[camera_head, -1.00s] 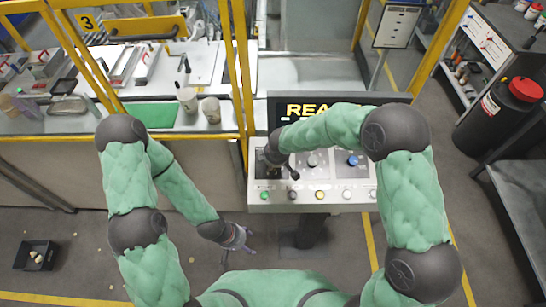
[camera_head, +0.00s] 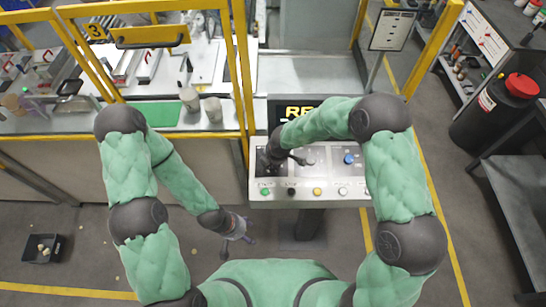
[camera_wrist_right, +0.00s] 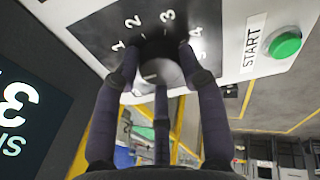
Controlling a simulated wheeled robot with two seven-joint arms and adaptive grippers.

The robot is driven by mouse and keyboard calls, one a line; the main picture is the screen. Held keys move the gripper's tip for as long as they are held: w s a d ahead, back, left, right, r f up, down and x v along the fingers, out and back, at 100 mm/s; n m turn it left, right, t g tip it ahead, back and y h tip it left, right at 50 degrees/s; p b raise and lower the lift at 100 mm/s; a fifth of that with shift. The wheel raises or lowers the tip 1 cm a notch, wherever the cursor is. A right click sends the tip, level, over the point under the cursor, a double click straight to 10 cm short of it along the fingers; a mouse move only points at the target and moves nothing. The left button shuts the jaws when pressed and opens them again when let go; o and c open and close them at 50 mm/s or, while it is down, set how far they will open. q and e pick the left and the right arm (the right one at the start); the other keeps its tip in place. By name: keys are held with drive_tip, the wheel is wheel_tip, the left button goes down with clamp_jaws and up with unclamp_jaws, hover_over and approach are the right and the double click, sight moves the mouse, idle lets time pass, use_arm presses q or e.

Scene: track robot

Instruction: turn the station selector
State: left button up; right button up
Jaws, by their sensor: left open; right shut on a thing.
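The station selector (camera_wrist_right: 158,72) is a round grey knob on a dark plate (camera_wrist_right: 105,38) with the numbers 1 to 4 around it, in the right wrist view. The fingers of my right gripper (camera_wrist_right: 158,62) are closed around the knob. In the head view my right gripper (camera_head: 273,158) is at the left part of the control panel (camera_head: 330,192), and it and my arm hide the selector there. My left gripper (camera_head: 238,232) is open and empty, low over the floor to the left of the panel's stand.
A green START button (camera_wrist_right: 286,46) sits beside the selector plate. A row of buttons, with a yellow one (camera_head: 317,191), lines the panel's front edge, and a blue knob (camera_head: 348,159) is further right. A yellow frame post (camera_head: 241,80) rises close to the panel's left side.

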drive_tip(key=shift+a, duration=0.25)
drive_tip(key=o, duration=0.9)
drive_tip(key=shift+o, duration=1)
drive_tip(key=shift+s+a, duration=0.1)
drive_tip(key=shift+a, duration=0.05)
drive_tip(key=shift+d+r, duration=0.1)
drive_tip(key=shift+d, duration=0.1)
drive_tip(key=shift+r, duration=0.3)
drive_tip(key=v, duration=1.1)
drive_tip(key=shift+s+a, duration=0.1)
